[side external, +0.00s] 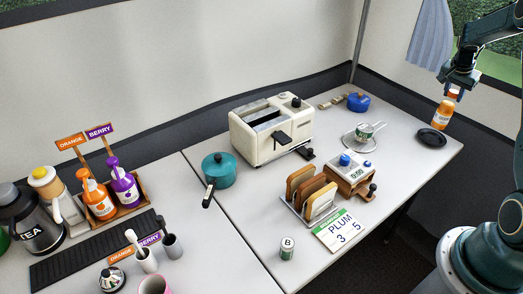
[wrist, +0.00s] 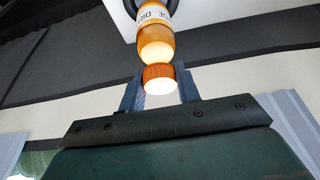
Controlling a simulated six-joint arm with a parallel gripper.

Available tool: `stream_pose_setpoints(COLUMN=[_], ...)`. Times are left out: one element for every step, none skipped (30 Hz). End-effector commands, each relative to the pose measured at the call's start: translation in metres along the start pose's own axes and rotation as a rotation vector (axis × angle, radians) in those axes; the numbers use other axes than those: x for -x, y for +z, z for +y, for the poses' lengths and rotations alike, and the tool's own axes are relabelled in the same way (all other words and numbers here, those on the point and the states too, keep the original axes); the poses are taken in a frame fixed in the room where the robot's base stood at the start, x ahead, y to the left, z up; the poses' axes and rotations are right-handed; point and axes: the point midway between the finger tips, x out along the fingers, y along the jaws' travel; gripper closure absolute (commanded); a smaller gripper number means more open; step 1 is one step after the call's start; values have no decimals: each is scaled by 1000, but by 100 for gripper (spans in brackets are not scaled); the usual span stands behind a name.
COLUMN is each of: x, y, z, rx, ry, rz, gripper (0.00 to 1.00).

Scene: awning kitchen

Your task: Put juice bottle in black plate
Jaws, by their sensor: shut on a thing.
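The orange juice bottle (side external: 442,116) with a white label hangs cap-up and slightly tilted from my gripper (side external: 455,91). My gripper is shut on its orange cap, and the wrist view shows the cap (wrist: 158,72) between the two fingers (wrist: 159,90). The black plate (side external: 430,139) lies on the right end of the counter. The bottle's lower end is over or just behind the plate's back edge; I cannot tell whether it touches. In the wrist view, part of the dark plate rim (wrist: 172,8) shows beyond the bottle's far end.
A small saucer with a green-and-white cup (side external: 364,132) stands left of the plate. The counter's right edge is close to the plate.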

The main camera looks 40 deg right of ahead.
Motion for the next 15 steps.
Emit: stream_pose_setpoints(x=[-5,-8,-10,-11,-12,-13,-13,-13,-13,-14,-14,-15,-17,-19,-22], y=[2,3,4,4,4,5,5,5,5,5,5,6,6,7,9], z=[0,0,0,0,0,0,0,0,0,0,0,0,0,0,0], rx=[0,0,0,0,0,0,0,-1,-1,-1,0,0,0,0,0], ry=[0,0,0,-1,-1,-1,-1,-1,-1,-1,-1,-1,-1,0,0], rz=[1,1,1,1,2,2,2,2,2,2,2,2,1,1,0], gripper=[100,100,100,100,100,100,100,100,100,100,100,100,100,100,100])
